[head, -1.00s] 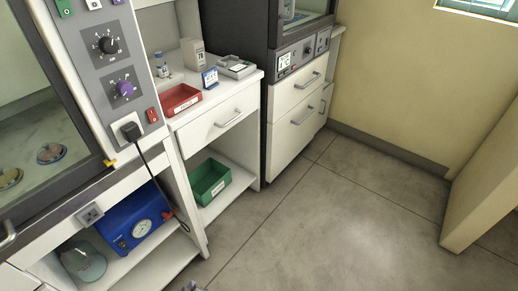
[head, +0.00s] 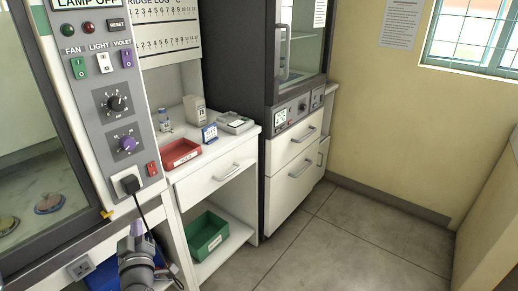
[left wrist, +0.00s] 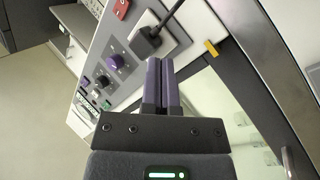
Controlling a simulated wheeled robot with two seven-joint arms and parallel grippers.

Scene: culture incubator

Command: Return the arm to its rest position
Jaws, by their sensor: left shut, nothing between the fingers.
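My left gripper (head: 138,228) shows at the bottom of the head view, in front of the cabinet's lower front edge. In the left wrist view its two purple fingers (left wrist: 162,85) lie together with nothing between them. The black plug (left wrist: 146,42) in the control panel appears just beyond the fingertips there. The same plug (head: 130,185) is above the gripper in the head view, with its cord hanging down beside the arm. My right gripper is in neither view.
The grey control panel (head: 98,82) and glass-fronted cabinet stand at left. A white bench holds a red tray (head: 181,154), with a green bin (head: 208,236) on its lower shelf. A dark-framed incubator (head: 270,95) stands behind. The floor (head: 340,250) at right is clear.

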